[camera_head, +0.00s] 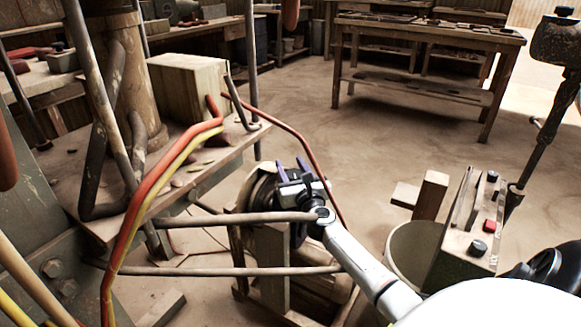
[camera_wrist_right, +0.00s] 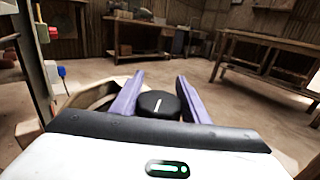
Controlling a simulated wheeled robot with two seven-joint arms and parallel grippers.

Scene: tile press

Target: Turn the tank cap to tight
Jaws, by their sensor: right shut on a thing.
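The tank cap (camera_wrist_right: 160,107) is a round black knob with a white line on top. In the right wrist view it sits between the two purple fingers of my right gripper (camera_wrist_right: 155,95), which is shut on it. The white line points away from the wrist, tilted slightly right. In the head view my right gripper (camera_head: 291,170) is at a dark, rounded body (camera_head: 262,190) low in the middle. There the gripper hides most of the cap. My left gripper is not in view.
Two horizontal metal rails (camera_head: 240,218) run close by my right gripper. Red and yellow hoses (camera_head: 150,190) hang at the left, by a bench with a wooden block (camera_head: 188,85). A control box (camera_head: 470,225) and a bucket (camera_head: 412,250) stand at the right. Open floor lies behind.

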